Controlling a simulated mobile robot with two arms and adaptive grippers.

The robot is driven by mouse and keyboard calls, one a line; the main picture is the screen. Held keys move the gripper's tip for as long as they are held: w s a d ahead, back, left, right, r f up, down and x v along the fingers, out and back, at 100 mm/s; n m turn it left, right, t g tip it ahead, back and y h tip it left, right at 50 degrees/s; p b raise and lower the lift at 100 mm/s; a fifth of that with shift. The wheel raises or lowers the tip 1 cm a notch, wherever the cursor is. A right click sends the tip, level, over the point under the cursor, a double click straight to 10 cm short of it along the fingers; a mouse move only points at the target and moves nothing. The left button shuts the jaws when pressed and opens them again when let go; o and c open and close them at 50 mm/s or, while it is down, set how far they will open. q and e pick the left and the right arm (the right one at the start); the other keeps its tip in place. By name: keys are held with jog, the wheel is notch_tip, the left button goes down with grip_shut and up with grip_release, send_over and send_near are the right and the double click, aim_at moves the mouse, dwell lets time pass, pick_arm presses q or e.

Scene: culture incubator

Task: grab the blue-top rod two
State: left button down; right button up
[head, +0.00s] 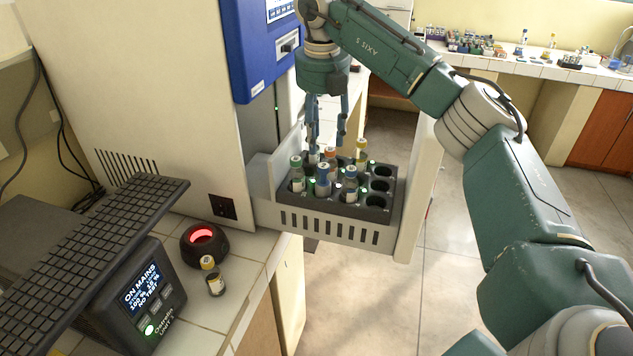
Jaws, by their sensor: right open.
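A black rack (374,212) with several capped vials sits in an open pale drawer (265,212). I cannot tell which one is number two. My right gripper (327,143) points down above the back left of the rack. Its fingers are spread, with nothing seen held between them. The fingertips partly hide a vial at the back. My left gripper is not in view.
The rack's right side has empty holes. A yellow-capped vial (214,281) and a red-glowing device (204,243) are on the tiled counter at left.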

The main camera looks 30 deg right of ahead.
aim_at(323, 166)
jog(key=f, duration=0.2)
jog(key=shift+s+d+f, duration=0.1)
jog(key=shift+s+f, duration=0.3)
jog(key=shift+w+f+p, duration=0.15)
jog(key=shift+f+p, duration=0.25)
notch_tip(323, 166, down, 4)
jog(key=shift+r+p, duration=0.25)
jog(key=shift+p, duration=0.6)
jog(key=shift+f, duration=0.75)
jog(key=shift+c, duration=1.3)
jog(key=c, duration=0.8)
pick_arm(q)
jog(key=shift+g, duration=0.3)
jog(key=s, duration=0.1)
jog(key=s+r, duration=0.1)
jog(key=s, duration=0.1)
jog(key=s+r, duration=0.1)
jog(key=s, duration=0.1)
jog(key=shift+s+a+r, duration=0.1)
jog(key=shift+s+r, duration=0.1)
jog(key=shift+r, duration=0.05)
pick_arm(e)
grip_shut()
